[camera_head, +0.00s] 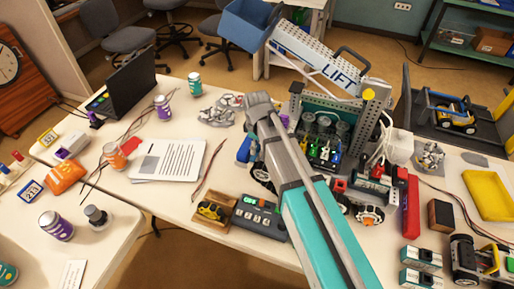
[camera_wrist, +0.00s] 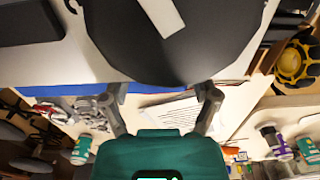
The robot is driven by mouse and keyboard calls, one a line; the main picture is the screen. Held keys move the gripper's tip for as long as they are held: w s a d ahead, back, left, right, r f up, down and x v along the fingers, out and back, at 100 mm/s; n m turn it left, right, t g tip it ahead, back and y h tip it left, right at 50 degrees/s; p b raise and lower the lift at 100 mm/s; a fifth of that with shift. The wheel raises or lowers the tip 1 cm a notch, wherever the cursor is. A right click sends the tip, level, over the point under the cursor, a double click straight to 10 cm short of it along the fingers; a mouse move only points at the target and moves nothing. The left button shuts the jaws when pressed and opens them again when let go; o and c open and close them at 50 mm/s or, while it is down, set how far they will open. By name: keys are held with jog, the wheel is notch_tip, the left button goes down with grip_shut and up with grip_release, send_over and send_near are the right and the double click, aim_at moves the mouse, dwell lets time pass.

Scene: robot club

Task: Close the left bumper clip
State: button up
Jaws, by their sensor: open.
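The club robot, with its perforated LIFT beam (camera_head: 312,58), stands on the table, partly hidden by my teal and grey arm. Blue parts (camera_head: 245,150) show low on its left side. I cannot make out a bumper clip in the head view. In the wrist view, my gripper (camera_wrist: 158,95) is open with nothing between its fingers. A large dark rounded part (camera_wrist: 175,45) with a pale stripe fills the top middle, very close. A blue strip (camera_wrist: 60,90) runs just below it, behind the fingertips. I cannot tell whether the fingers touch it.
Printed sheets (camera_head: 170,160), cans and a laptop (camera_head: 130,85) are further left. A yellow tray (camera_head: 490,194) and red bar (camera_head: 411,208) are right.

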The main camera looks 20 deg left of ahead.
dwell(0.3)
grip_shut()
dwell(0.3)
jog(key=shift+m, duration=0.4)
jog(key=m, duration=0.4)
jog(key=shift+m, duration=0.4)
jog(key=m, duration=0.4)
jog(key=shift+m, duration=0.4)
grip_release()
